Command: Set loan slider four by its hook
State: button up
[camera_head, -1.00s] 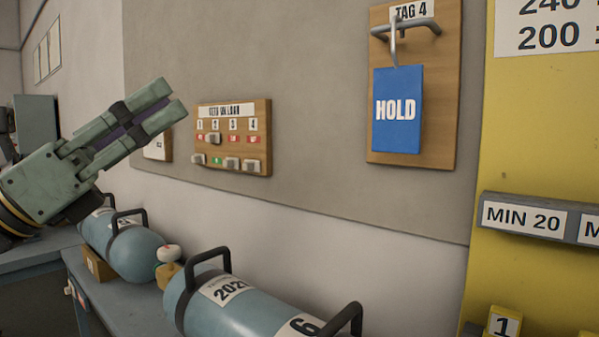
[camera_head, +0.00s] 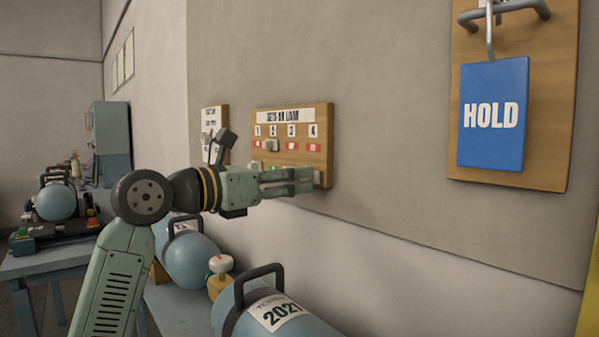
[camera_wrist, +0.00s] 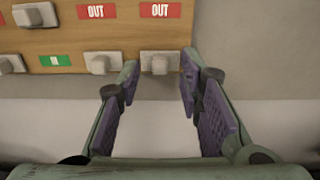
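The loan board (camera_head: 327,155) is a wooden panel on the grey wall with columns numbered 1 to 4. In the wrist view, slider four (camera_wrist: 160,63) is the rightmost pale knob, at the bottom of its column below a red OUT label (camera_wrist: 160,11). My gripper (camera_head: 311,180) is at the board's lower right. In the wrist view my gripper (camera_wrist: 159,78) is open, one finger on each side of slider four; contact cannot be told. The hook (camera_head: 490,25) at upper right carries a blue HOLD tag (camera_head: 492,125). The hook board's top is cut off.
Slider three (camera_wrist: 101,63) is down, just left of my left finger. Slider two (camera_wrist: 35,15) is up, with a green label (camera_wrist: 55,60) showing below. Blue cylinders (camera_head: 280,318) with black handles lie on the bench under the board.

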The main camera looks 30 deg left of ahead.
jog(key=shift+x, duration=1.05)
grip_shut()
